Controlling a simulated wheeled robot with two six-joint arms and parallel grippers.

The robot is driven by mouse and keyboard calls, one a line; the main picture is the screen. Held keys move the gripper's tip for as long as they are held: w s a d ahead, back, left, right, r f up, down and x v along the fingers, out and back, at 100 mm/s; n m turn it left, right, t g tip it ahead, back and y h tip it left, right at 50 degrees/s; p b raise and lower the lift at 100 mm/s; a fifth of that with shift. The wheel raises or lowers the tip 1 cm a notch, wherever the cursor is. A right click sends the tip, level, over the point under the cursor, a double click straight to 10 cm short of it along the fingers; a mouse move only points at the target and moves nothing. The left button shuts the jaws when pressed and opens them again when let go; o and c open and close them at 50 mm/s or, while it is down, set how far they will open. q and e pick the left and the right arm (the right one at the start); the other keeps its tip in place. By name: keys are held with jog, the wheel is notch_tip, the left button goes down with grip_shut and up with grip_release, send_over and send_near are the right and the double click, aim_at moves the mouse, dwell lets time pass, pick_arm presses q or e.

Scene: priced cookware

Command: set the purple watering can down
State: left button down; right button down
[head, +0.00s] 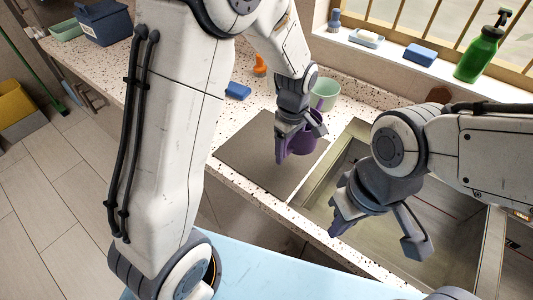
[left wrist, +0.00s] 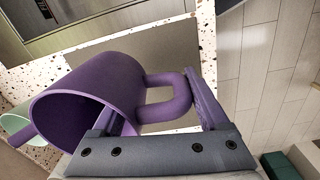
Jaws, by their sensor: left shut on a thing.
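The purple watering can (head: 304,143) is at my left gripper (head: 299,130), over the right part of the dark grey mat (head: 245,145) on the speckled counter. In the left wrist view the can (left wrist: 105,80) lies sideways in the picture, its open mouth toward the lower left. Its loop handle (left wrist: 183,98) is between the jaws of my left gripper (left wrist: 165,110), which is shut on the can. I cannot tell whether its base touches the mat. My right gripper (head: 378,232) is open and empty over the sink (head: 345,180).
A pale green cup (head: 325,93) stands just behind the can. A blue sponge (head: 237,91) and an orange object (head: 260,64) lie further back left. The sink is right of the mat. A green bottle (head: 480,55) stands on the windowsill. The mat's left part is bare.

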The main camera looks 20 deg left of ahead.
pick_arm(q)
jog(key=a+f, duration=0.1)
jog(key=a, duration=0.1)
jog(key=a+f+p, duration=0.1)
jog(key=a, duration=0.1)
jog(key=a+f, duration=0.2)
jog(key=a, duration=0.1)
jog(key=shift+s+a+f, duration=0.1)
jog(key=shift+s, duration=0.2)
notch_tip(320, 180, down, 4)
jog(key=shift+r+p, duration=0.1)
jog(key=shift+p, duration=0.65)
jog(key=shift+f, duration=0.2)
jog(key=shift+f, duration=0.15)
grip_release()
